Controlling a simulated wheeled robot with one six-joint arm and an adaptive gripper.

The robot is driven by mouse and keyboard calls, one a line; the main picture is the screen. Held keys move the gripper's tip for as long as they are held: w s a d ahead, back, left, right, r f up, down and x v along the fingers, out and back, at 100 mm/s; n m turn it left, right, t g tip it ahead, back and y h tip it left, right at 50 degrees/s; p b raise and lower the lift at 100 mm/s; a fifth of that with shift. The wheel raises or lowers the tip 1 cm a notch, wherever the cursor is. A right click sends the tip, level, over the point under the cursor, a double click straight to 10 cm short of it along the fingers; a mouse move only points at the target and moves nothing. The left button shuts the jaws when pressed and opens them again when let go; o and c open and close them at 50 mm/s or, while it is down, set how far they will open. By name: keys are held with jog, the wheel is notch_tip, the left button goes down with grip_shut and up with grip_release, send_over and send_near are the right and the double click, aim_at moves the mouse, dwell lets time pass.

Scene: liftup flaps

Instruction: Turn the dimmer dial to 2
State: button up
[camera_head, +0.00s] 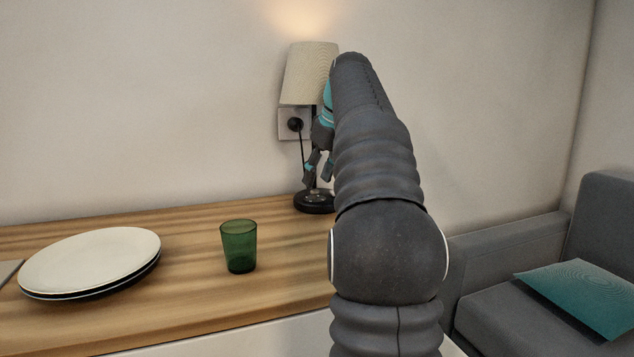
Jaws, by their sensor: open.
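A table lamp with a cream shade (309,72) stands at the back of the wooden counter, and light shows on the wall above it. Its round black base (312,204) rests on the counter. The dimmer dial seems to be on this base, but it is too small to make out, and so is its setting. My gripper (318,176) points down just above the base, with its two fingers apart and nothing seen between them. My arm hides the right part of the lamp.
A wall socket with a black plug (295,124) is behind the lamp. A green glass (239,246) stands on the wooden counter (190,215), left of my arm. Stacked plates (92,262) lie further left. A grey sofa with a teal cushion (585,296) is at the right.

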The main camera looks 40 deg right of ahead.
aim_at(315, 194)
jog(key=shift+x, duration=1.2)
jog(key=shift+s+f, duration=0.1)
jog(key=shift+s, duration=0.05)
grip_shut()
jog(key=shift+m, duration=0.3)
